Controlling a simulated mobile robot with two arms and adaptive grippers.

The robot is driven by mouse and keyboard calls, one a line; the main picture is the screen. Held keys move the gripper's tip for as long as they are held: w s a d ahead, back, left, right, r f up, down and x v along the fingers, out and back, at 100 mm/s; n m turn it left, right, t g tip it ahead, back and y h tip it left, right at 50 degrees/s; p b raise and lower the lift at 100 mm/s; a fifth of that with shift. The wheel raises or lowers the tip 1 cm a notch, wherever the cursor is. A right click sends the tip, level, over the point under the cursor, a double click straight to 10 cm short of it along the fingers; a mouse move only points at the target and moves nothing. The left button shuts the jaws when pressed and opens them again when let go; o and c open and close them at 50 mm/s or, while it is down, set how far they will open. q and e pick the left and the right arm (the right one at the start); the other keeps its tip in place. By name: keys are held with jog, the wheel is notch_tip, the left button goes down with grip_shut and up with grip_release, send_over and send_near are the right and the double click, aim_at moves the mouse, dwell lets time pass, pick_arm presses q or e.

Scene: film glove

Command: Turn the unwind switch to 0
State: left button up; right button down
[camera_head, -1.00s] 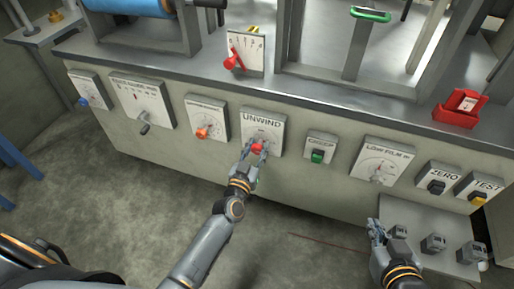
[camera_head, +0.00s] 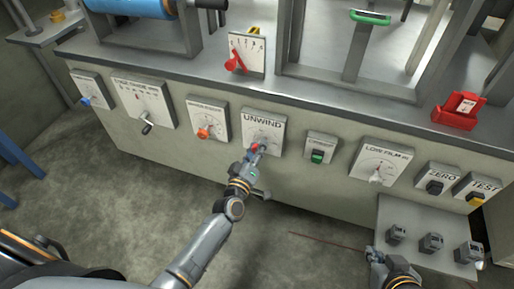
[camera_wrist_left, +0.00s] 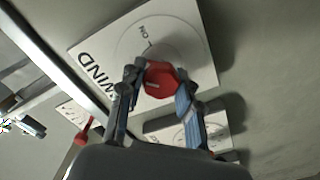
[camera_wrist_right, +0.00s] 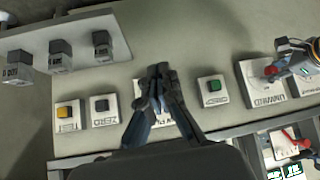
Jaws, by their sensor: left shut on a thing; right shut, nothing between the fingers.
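The unwind switch is a red knob (camera_wrist_left: 160,80) on a white plate marked UNWIND (camera_head: 265,127) on the front of the machine. In the left wrist view, my left gripper (camera_wrist_left: 160,88) has a finger on each side of the knob and is shut on it. In the head view, the fingers of the left gripper (camera_head: 256,152) partly hide the knob. My right gripper (camera_wrist_right: 160,75) is shut and empty, in front of the panel and away from the unwind switch.
An orange knob (camera_head: 203,133) is left of the unwind plate, and a green button (camera_head: 317,156) is right of it. Further right are the low film dial (camera_head: 381,161), the zero switch (camera_head: 435,186) and the test switch (camera_head: 476,199). A small shelf (camera_head: 400,262) juts out at lower right.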

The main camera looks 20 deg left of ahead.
pick_arm(q)
jog(key=n, duration=0.6)
jog(key=shift+a+b, duration=0.1)
jog(key=shift+b, duration=0.3)
jog(key=shift+f+n, duration=0.1)
jog(key=shift+n, duration=1.3)
pick_arm(e)
jog(key=w+a+r+t+y, duration=0.1)
jog(key=w+r+t, duration=0.2)
jog(key=w+r, duration=0.1)
jog(key=shift+w+a+t, duration=0.3)
jog(key=shift+a, duration=0.1)
pick_arm(q)
jog(key=o, duration=1.2)
pick_arm(e)
jog(key=shift+r, duration=0.1)
